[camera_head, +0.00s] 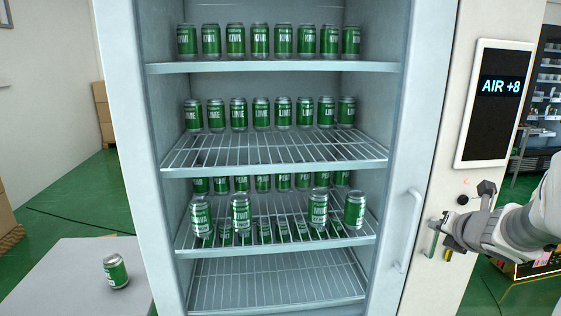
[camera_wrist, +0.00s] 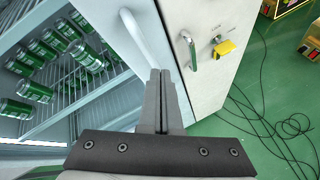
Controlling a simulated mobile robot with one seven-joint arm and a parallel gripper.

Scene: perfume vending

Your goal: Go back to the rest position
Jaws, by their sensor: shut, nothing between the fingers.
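My gripper (camera_head: 440,234) is at the right of the head view, in front of the white panel beside the cabinet. In the wrist view my gripper (camera_wrist: 160,76) has its two fingers together, with nothing between them. A curved white door handle (camera_wrist: 142,42) lies close behind the fingertips in that view, and I cannot tell whether they touch. The handle also shows in the head view (camera_head: 408,232). A metal handle (camera_wrist: 189,50) and a yellow piece (camera_wrist: 224,47) are on the panel to the right of the fingers.
The cabinet shelves (camera_head: 275,151) hold rows of green cans; the lowest shelf (camera_head: 280,283) is bare. One green can (camera_head: 116,271) stands on a grey table (camera_head: 75,285) at the left. A display (camera_head: 495,105) reads "AIR +8". Black cables (camera_wrist: 265,125) lie on the green floor.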

